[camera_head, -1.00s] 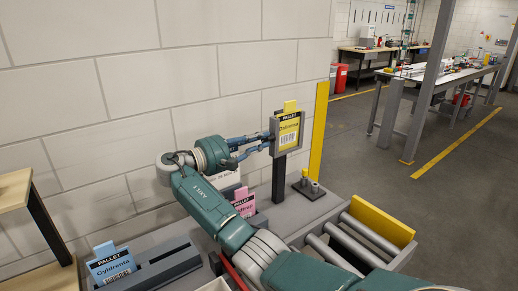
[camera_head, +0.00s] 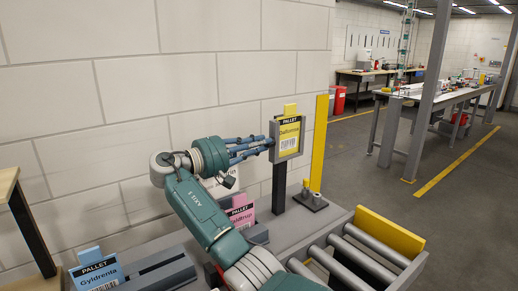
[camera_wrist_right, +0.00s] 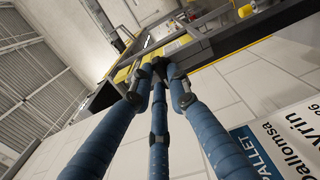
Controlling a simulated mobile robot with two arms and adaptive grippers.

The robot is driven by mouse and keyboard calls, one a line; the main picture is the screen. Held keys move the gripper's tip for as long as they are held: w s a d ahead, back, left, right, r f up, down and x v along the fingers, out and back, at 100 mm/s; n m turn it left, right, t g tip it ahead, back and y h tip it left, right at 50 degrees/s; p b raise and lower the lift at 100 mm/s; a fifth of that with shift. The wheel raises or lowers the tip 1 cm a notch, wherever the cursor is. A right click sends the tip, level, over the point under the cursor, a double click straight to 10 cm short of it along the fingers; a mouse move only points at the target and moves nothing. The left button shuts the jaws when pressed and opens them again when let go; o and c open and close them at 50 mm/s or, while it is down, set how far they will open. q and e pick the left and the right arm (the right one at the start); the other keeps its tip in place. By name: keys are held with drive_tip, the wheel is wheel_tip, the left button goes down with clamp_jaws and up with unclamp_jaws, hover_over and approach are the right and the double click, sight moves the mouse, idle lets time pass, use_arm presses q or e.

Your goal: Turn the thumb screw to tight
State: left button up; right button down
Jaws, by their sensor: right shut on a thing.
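A grey frame (camera_head: 301,136) on a dark post holds a yellow pallet card (camera_head: 289,137). My right gripper (camera_head: 269,143) reaches the left side of this frame, its blue fingers closed together at the tips. In the right wrist view, the gripper (camera_wrist_right: 160,70) has its fingers converging on a small dark part at the frame's edge. The thumb screw itself is mostly hidden between the fingertips, so I cannot read how tight it is. My left gripper is not in view.
A pink pallet card (camera_head: 241,216) and a blue one (camera_head: 98,271) stand in dark holders below my right arm. A roller conveyor (camera_head: 350,262) with a yellow end stop (camera_head: 388,235) lies at the right. A yellow post (camera_head: 318,143) stands behind the frame.

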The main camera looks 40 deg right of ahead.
idle(0.4)
drive_tip(key=c, duration=1.7)
unclamp_jaws()
drive_tip(key=shift+o, duration=0.2)
drive_tip(key=w+a, duration=0.1)
drive_tip(key=a, duration=1.1)
drive_tip(key=shift+w, duration=0.15)
drive_tip(key=shift+f, duration=0.15)
